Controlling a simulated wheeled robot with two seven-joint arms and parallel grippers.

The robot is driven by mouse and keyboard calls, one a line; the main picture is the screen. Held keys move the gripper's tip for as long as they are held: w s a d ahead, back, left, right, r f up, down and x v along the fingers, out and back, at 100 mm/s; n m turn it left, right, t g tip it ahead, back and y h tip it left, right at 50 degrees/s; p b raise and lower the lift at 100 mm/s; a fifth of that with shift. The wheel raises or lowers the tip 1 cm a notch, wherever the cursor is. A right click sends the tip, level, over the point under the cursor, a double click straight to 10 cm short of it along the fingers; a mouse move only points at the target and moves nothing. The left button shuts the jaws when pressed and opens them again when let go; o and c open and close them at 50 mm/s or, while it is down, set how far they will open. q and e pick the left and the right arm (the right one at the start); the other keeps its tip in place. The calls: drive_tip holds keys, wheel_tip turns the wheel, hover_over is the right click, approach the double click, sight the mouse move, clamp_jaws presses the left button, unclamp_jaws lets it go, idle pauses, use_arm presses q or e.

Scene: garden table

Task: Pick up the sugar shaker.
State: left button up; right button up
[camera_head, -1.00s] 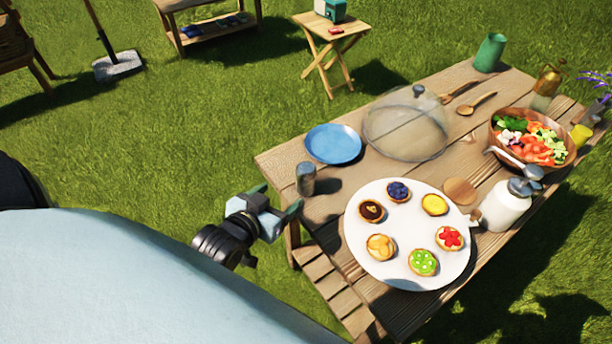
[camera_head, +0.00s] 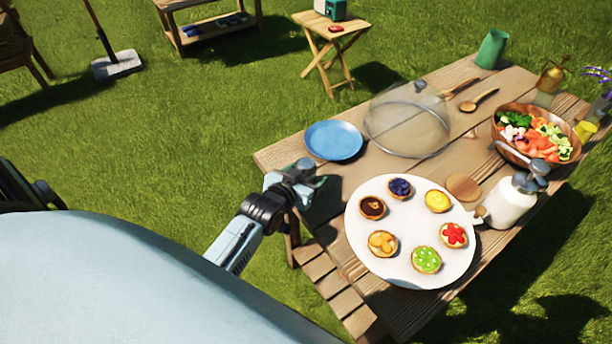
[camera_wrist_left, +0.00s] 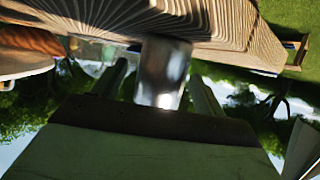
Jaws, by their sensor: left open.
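The sugar shaker is a small grey metal cylinder; its top (camera_head: 305,164) shows at the table's near left corner in the head view, the rest hidden behind my gripper. My left gripper (camera_head: 302,184) reaches in from the left at the shaker. In the left wrist view the shiny shaker (camera_wrist_left: 163,72) stands between the two fingers of the gripper (camera_wrist_left: 158,88), with a gap showing on each side. The gripper is open. My right gripper is not in view.
On the wooden table (camera_head: 338,185), a white platter (camera_head: 405,235) of tarts lies to the right. A blue plate (camera_head: 334,140) and a clear dome (camera_head: 408,120) are behind.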

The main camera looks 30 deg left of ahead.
use_arm(q)
drive_tip(key=shift+c, duration=0.2)
drive_tip(key=c, duration=1.1)
